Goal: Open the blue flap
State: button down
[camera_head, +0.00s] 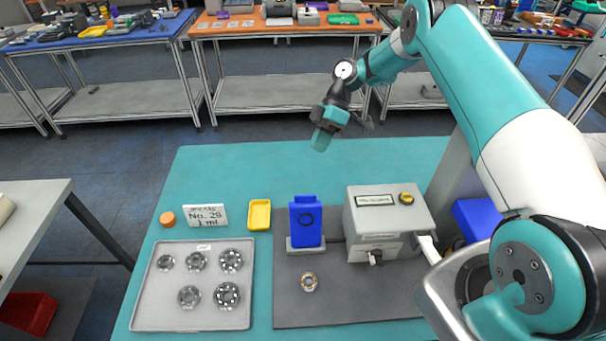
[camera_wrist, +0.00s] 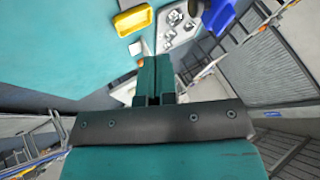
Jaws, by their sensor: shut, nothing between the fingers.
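An upright blue piece (camera_head: 306,223) with a dark ring mark stands in a grey holder on the dark mat, and looks like the blue flap. It also shows at the top of the wrist view (camera_wrist: 219,14). My gripper (camera_head: 321,142) is above the far part of the teal table, behind and above the blue piece and apart from it. In the wrist view my gripper's fingers (camera_wrist: 155,62) are together with nothing between them. Another blue part (camera_head: 476,217) sits at the right, partly hidden by my arm; its form is unclear.
A grey machine (camera_head: 385,222) with a yellow-ringed button stands right of the blue piece. A small ring part (camera_head: 309,282) lies on the dark mat (camera_head: 345,308). A yellow tray (camera_head: 260,215), a label sign (camera_head: 205,216) and a tray of metal parts (camera_head: 190,322) are left. The table's far part is clear.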

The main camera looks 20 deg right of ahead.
aim_at(305, 218)
jog(key=s+a+f+b, duration=0.3)
jog(key=s+a+f, duration=0.3)
jog(key=s+f, duration=0.1)
jog(key=shift+a, duration=0.15)
jog(key=shift+b, duration=0.3)
jog(key=shift+s+a+r+t+b, duration=0.2)
jog(key=shift+s+r+t+b, duration=0.05)
jog(key=shift+s+r+b, duration=0.3)
jog(key=shift+s+a+r+t+b, duration=0.15)
jog(key=shift+s+r+t+b, duration=0.2)
jog(key=shift+s, duration=0.25)
jog(key=shift+w, duration=0.1)
